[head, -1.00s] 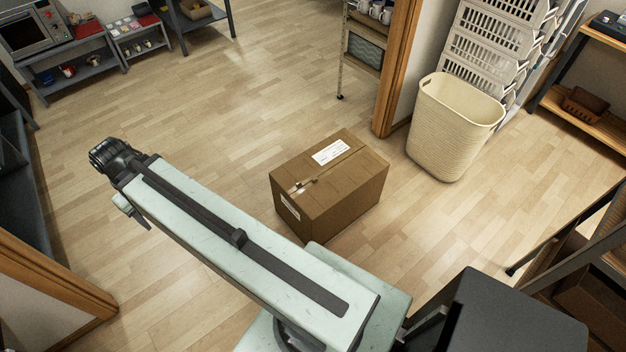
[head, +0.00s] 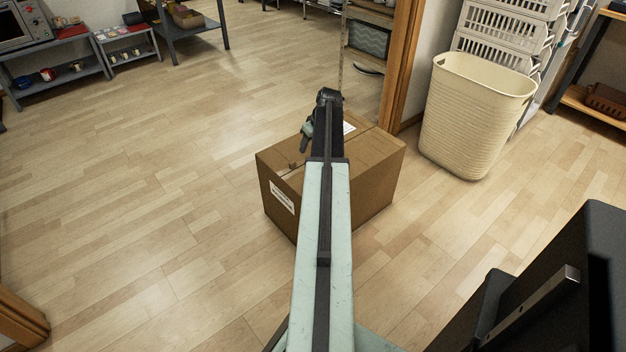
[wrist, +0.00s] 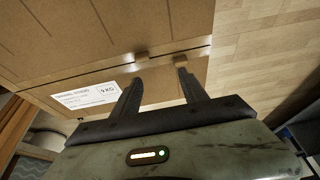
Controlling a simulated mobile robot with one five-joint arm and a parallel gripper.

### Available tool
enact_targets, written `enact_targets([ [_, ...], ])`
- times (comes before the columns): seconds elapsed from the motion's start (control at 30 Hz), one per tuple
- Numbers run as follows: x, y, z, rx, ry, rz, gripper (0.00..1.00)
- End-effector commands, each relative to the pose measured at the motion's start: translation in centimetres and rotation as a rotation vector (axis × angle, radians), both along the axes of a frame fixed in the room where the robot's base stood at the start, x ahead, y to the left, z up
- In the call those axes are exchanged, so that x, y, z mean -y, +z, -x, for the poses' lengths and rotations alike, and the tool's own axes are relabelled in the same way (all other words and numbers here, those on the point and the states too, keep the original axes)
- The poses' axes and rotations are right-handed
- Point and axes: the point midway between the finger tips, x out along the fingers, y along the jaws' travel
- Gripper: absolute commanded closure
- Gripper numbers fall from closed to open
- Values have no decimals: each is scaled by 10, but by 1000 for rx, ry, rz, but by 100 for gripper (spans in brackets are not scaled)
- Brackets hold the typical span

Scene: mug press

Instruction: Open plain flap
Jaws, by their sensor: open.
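A closed brown cardboard box (head: 375,180) stands on the floor, partly hidden behind my arm in the head view. Its top has two flaps meeting at a seam. The plain flap (head: 372,146) is on the near right side; in the wrist view the plain flap (wrist: 120,25) fills the upper left. The other flap carries a white label (wrist: 86,95). My gripper (wrist: 159,76) is open and empty, over the labelled flap, fingertips near the seam. I cannot tell whether they touch.
A cream basket (head: 475,115) stands right of the box, by white stacked crates (head: 505,45) and a wooden door post (head: 402,65). Grey shelves (head: 55,75) line the far left. The floor left of the box is clear.

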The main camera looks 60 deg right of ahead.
Motion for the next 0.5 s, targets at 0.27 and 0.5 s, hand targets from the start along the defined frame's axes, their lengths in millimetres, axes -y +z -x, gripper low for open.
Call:
enact_targets([
  [0.27, 27, -17, 23, 11, -16, 16, 49],
  [0.5, 29, -40, 15, 11, -15, 15, 49],
])
